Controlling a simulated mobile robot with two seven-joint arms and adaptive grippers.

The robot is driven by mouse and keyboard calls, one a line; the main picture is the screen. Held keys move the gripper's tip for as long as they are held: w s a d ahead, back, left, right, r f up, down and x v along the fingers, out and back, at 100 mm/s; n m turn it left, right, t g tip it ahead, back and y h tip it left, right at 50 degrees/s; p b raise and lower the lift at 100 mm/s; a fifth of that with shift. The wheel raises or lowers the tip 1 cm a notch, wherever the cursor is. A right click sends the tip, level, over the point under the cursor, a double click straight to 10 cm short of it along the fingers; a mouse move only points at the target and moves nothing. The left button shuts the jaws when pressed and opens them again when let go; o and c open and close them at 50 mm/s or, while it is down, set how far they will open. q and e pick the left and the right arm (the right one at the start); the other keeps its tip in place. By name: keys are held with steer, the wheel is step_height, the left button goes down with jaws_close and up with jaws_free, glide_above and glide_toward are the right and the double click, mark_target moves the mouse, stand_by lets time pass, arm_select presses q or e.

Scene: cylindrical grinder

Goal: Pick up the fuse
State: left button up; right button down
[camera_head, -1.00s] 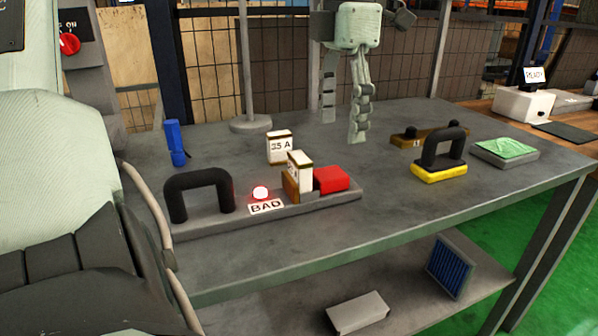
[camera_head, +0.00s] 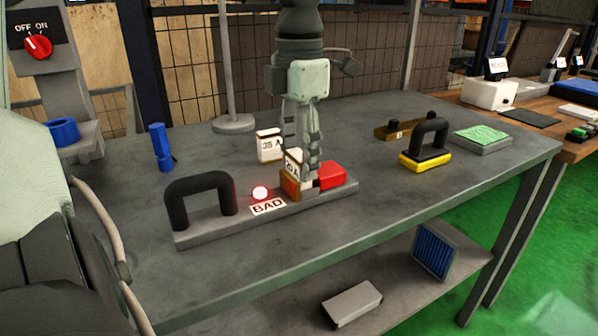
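One white fuse (camera_head: 294,163) with a black label sits upright in the brown holder of the grey test base, beside a red block (camera_head: 331,175). A second white fuse (camera_head: 269,146), marked 35 A, stands on the table behind the base. My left gripper (camera_head: 304,165) points down at the fuse in the holder. One finger is at its right side and partly covers it; the other finger's tip is hidden behind it. I cannot tell whether the fingers touch or grip it. My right gripper is not in view.
The test base (camera_head: 215,232) has a black handle (camera_head: 200,196), a lit red lamp (camera_head: 259,193) and a BAD label (camera_head: 268,206). A blue cylinder (camera_head: 160,147) stands at left, a yellow-based black handle (camera_head: 427,149) at right. The front table top is clear.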

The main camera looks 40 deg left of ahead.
mark_target(299, 154)
arm_select(q)
steer(key=c, duration=0.8)
step_height(299, 154, up, 10)
